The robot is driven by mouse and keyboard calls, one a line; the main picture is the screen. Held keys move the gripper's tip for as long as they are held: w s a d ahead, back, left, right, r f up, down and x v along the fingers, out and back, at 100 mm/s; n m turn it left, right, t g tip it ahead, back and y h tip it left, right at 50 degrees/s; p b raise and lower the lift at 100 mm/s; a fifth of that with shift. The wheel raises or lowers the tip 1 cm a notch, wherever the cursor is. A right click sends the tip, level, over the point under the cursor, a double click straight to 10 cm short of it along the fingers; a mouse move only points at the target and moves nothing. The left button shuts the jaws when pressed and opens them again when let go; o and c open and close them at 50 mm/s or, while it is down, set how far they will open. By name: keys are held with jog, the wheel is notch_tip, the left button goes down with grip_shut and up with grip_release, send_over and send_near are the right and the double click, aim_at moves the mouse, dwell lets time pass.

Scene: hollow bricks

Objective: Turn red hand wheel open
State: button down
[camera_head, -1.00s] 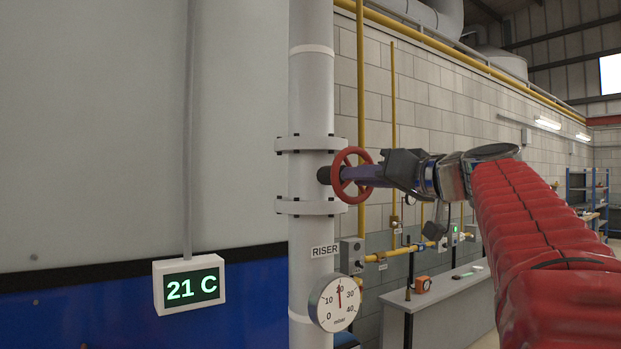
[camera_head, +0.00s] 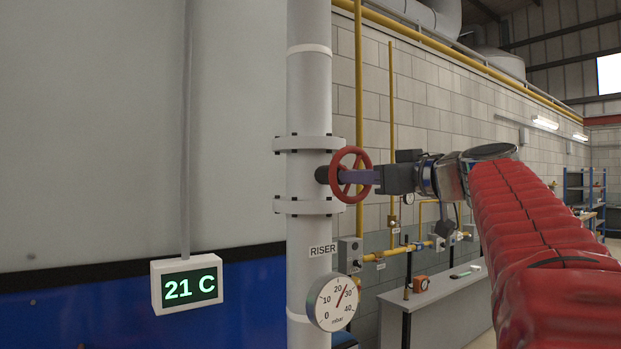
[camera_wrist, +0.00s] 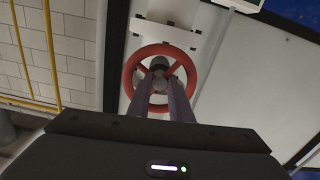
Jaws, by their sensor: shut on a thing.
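The red hand wheel (camera_head: 351,174) sits on the right side of the white riser pipe (camera_head: 308,232), between two bolted flanges. In the wrist view the wheel (camera_wrist: 129,77) faces me with its spokes and grey hub showing. My gripper (camera_head: 350,176) reaches in from the right with its purple fingers at the wheel's spokes and hub. In the wrist view my gripper (camera_wrist: 165,98) has both fingers inside the rim, shut on the wheel. The exact contact at the fingertips is partly hidden. A round gauge (camera_head: 333,302) below shows its needle between 20 and 30 mbar.
A temperature display (camera_head: 187,284) reading 21 C hangs at the left on a grey conduit. Yellow gas pipes (camera_head: 360,110) run along the block wall. A grey bench (camera_head: 440,305) stands at the lower right. The space around my arm looks clear.

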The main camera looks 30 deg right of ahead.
jog(key=shift+f, duration=0.15)
jog(key=c, duration=1.6)
grip_release()
jog(key=shift+s, duration=0.1)
jog(key=shift+s+d, duration=0.3)
jog(key=shift+s, duration=1.95)
jog(key=shift+s+d, duration=0.3)
jog(key=shift+s, duration=1.9)
jog(key=shift+s+d, duration=0.3)
jog(key=shift+s, duration=1.95)
